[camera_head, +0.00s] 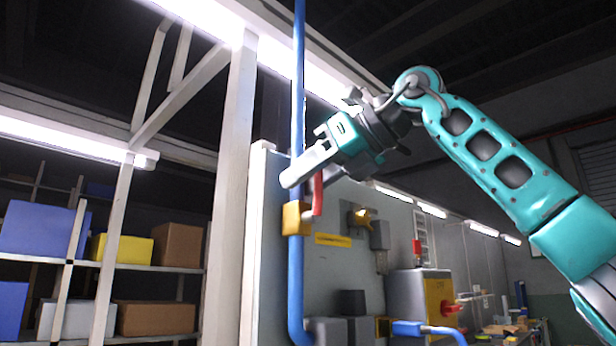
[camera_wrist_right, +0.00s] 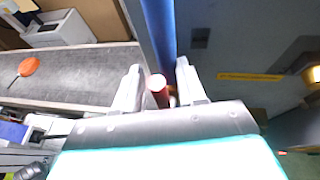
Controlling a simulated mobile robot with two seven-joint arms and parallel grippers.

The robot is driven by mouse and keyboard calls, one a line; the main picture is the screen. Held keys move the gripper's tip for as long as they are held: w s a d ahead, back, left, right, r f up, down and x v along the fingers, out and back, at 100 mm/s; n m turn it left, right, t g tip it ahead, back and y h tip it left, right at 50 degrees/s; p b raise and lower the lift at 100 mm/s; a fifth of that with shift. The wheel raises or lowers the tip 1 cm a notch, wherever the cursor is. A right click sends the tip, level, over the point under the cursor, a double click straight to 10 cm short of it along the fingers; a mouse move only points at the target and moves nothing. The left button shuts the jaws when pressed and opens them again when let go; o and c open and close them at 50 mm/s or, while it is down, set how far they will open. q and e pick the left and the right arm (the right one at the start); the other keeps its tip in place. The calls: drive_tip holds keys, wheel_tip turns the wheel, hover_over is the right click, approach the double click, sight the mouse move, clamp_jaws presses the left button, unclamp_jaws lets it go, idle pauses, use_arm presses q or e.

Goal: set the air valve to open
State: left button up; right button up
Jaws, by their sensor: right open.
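The air valve is a yellow body (camera_head: 296,218) on a vertical blue pipe (camera_head: 297,90). Its red handle (camera_head: 318,196) stands roughly upright, close alongside the pipe; its upper end is hidden behind my gripper in the head view. My right gripper (camera_head: 299,171) is at the handle's upper part, its fingers pointing left and down. In the right wrist view, the red handle (camera_wrist_right: 161,96) shows between the two open fingers of the right gripper (camera_wrist_right: 160,83), with gaps on either side. The blue pipe (camera_wrist_right: 160,35) runs beyond the fingertips. My left gripper is not in view.
A grey panel (camera_head: 270,197) stands behind the pipe, with a yellow label strip (camera_head: 333,240) and a second yellow fitting (camera_head: 362,217). Shelves with boxes (camera_head: 178,246) are at the left. In the wrist view, a grey belt (camera_wrist_right: 75,66) carries an orange-red pan (camera_wrist_right: 28,67).

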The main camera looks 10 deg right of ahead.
drive_tip(key=v, duration=1.3)
drive_tip(key=shift+w, duration=0.15)
